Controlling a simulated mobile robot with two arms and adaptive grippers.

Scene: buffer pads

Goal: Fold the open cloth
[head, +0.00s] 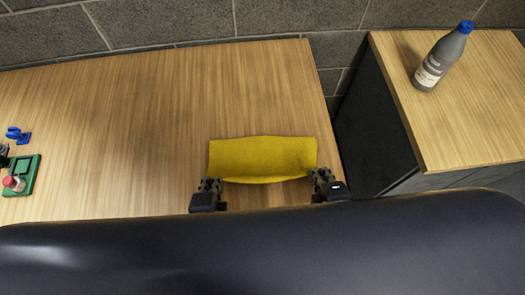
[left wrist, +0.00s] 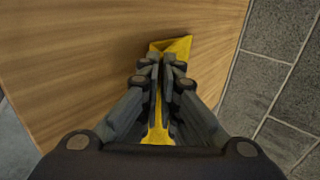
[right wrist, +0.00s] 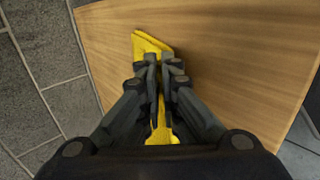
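The yellow cloth (head: 263,157) lies across the wooden table as a wide strip near its front right. Its near edge bows between my two grippers. My left gripper (head: 211,184) is shut on the cloth's near left corner. The cloth shows between and beyond its fingers in the left wrist view (left wrist: 179,46). My right gripper (head: 321,177) is shut on the near right corner, with cloth between and beyond its fingers in the right wrist view (right wrist: 148,42). I cannot tell how many layers the cloth has.
The wooden table (head: 130,120) is clear behind and left of the cloth. A green fixture (head: 24,175) and a blue part (head: 18,135) sit at the far left. A grey bottle with a blue cap (head: 442,60) stands on a separate cabinet (head: 470,120) at the right, beyond a gap.

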